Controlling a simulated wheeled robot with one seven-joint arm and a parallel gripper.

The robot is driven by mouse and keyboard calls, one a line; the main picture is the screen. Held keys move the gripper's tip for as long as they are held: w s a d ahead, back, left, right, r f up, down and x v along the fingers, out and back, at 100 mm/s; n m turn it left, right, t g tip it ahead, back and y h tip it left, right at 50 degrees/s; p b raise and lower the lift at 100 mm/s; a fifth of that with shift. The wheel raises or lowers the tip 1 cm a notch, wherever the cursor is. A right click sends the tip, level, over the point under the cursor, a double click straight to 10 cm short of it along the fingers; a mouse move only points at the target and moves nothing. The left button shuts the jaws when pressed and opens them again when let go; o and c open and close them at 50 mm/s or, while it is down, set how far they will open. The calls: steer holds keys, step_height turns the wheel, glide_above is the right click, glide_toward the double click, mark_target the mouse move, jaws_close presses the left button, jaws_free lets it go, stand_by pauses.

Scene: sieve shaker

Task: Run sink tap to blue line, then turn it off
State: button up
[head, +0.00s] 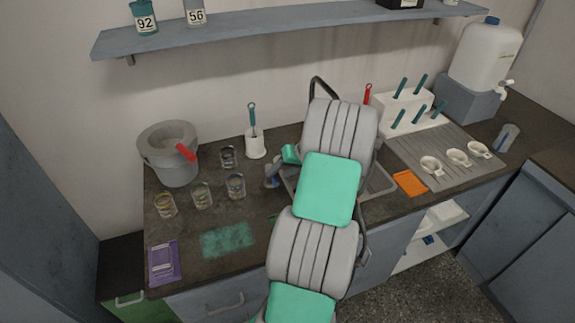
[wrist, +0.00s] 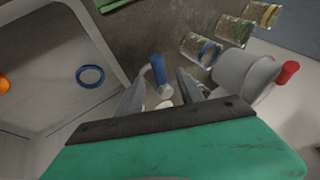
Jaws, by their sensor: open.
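The sink (wrist: 55,110) fills the left of the wrist view; my arm hides most of it in the head view. The dark curved tap spout (head: 322,83) rises behind my arm. My gripper (wrist: 160,92) is open at the sink's left side, its fingers pointing down. A blue-topped upright handle (wrist: 158,68) shows between or just beyond the fingers; I cannot tell whether they touch it. A glass with a blue band (wrist: 206,50) stands nearby on the counter, and also shows in the head view (head: 235,187). No running water is visible; the spout's outlet is hidden.
Glasses with green (wrist: 238,30) and yellow (wrist: 267,13) bands stand beyond the blue-banded one. A grey bucket (head: 170,155) with a red handle stands at back left. A blue ring (wrist: 90,76) lies in the sink. A brush holder (head: 254,146) stands behind my gripper.

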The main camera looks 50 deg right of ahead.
steer(key=shift+x, duration=1.2)
jaws_close()
